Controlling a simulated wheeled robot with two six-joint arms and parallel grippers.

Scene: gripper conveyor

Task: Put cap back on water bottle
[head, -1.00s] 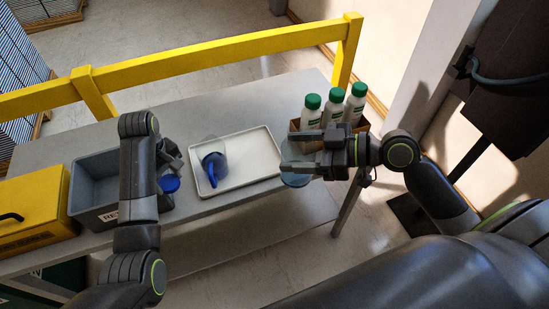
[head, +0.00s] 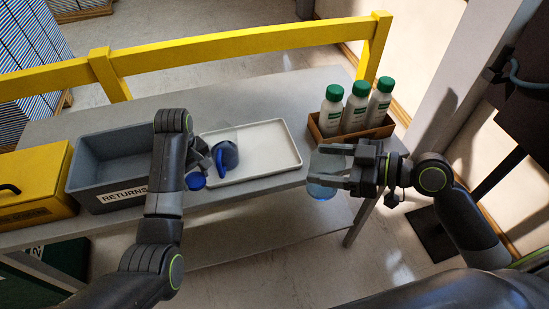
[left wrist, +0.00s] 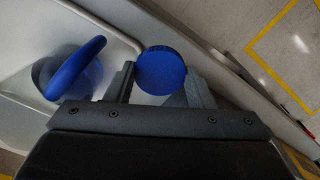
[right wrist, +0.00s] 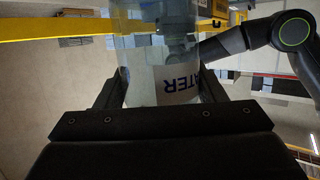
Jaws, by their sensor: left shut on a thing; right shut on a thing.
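A round blue cap (head: 195,181) is held in my left gripper (head: 202,170), in front of the tray's left end. In the left wrist view the cap (left wrist: 160,70) sits between the two fingers. A clear water bottle (head: 323,172) is held in my right gripper (head: 335,165), in front of the small brown crate, near the table's front right edge. In the right wrist view its body (right wrist: 140,65) and white label, with letters reading upside down, show between the fingers. The bottle's mouth is not clearly visible. Cap and bottle are well apart.
A white tray (head: 270,150) holds a clear vessel with a blue handle (head: 222,158). A grey RETURNS bin (head: 85,190) and a yellow box (head: 35,170) stand left. A brown crate (head: 315,128) holds green-capped bottles (head: 355,103). A yellow rail (head: 240,58) runs behind.

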